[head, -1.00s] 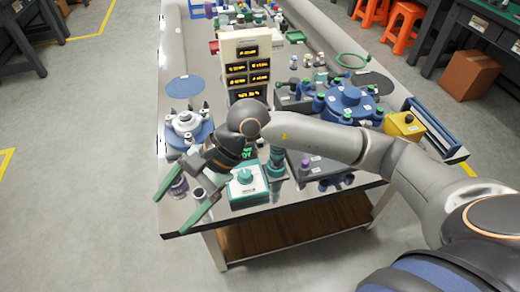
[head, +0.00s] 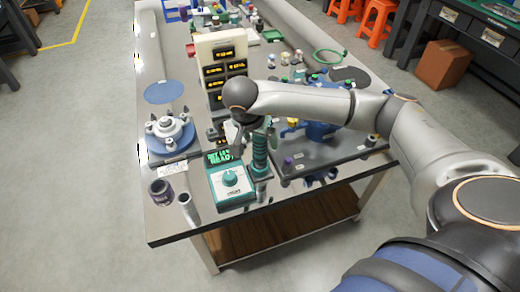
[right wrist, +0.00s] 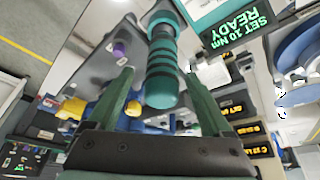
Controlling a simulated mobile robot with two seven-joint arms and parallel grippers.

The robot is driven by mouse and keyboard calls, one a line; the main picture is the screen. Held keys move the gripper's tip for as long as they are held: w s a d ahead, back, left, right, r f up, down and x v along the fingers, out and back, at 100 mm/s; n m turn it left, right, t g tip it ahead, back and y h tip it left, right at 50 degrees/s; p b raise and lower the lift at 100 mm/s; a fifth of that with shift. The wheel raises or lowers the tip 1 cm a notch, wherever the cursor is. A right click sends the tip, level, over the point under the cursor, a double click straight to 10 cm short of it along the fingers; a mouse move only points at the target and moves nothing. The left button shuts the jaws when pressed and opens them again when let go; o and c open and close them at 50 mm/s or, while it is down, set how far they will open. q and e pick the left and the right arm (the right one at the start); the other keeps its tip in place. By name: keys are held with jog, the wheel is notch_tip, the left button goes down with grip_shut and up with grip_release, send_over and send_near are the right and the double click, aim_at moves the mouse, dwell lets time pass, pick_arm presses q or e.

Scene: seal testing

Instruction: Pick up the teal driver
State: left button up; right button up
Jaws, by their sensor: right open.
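The teal driver (head: 259,157) stands upright near the front of the bench, just right of the teal torque box. In the right wrist view the ribbed teal driver (right wrist: 162,72) shows between my two green fingers. My right gripper (head: 256,132) is open above the driver, largely hidden by my own wrist in the head view. In the right wrist view the open right gripper (right wrist: 159,74) has gaps on both sides of the driver, and its fingers do not close on it. My left gripper is not in view.
The teal box (head: 231,183) with a knob and lit display stands close left of the driver. A dark grey tray (head: 325,153) lies to the right. Two small cylinders (head: 161,191) stand left, near the front edge. A white display tower (head: 222,68) stands behind.

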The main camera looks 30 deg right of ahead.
jog(key=shift+x, duration=2.8)
jog(key=shift+w+a, duration=0.1)
jog(key=shift+w, duration=0.05)
jog(key=shift+c, duration=0.2)
jog(key=shift+r+p, duration=0.1)
jog(key=shift+p, duration=0.2)
grip_shut()
